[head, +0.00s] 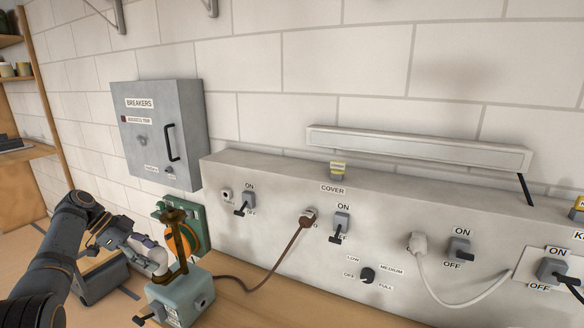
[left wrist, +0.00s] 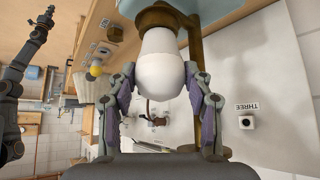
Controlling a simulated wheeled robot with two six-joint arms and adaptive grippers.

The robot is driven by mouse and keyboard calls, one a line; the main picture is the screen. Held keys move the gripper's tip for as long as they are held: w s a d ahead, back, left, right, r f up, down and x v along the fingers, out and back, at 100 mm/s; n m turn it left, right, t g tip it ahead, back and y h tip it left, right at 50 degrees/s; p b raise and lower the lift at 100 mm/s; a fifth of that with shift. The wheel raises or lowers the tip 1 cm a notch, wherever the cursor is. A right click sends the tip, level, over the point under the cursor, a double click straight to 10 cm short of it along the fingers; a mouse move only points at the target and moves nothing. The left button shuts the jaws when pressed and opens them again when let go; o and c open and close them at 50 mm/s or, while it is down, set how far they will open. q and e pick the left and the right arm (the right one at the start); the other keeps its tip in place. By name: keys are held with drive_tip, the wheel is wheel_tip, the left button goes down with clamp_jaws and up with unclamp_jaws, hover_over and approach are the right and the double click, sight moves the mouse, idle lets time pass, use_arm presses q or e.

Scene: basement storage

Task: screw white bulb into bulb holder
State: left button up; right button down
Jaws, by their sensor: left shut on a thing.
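The white bulb (head: 158,263) is in my left gripper (head: 150,254), low at the left of the head view. It also shows large in the left wrist view (left wrist: 160,68), with the gripper's fingers (left wrist: 159,82) shut on its two sides. The brass bulb holder (left wrist: 163,17) is at the bulb's far end, with a brass post beside it. The bulb's base is hidden there, so I cannot tell whether it is seated. In the head view the brass post (head: 182,262) stands on a teal box (head: 182,298). My right gripper is not in view.
A green piece with an orange disc (head: 182,240) stands close behind the post. A grey breaker box (head: 160,130) hangs on the wall. A panel with switches (head: 340,225) and cords runs right. A brown cord (head: 240,283) crosses the wooden bench by the teal box.

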use_arm(q)
drive_tip(key=shift+s+f, duration=0.1)
drive_tip(key=shift+f, duration=0.15)
drive_tip(key=o, duration=1.2)
drive_tip(key=shift+d, duration=0.1)
drive_tip(key=o, duration=0.3)
drive_tip(key=shift+r, duration=0.2)
drive_tip(key=shift+o, duration=0.2)
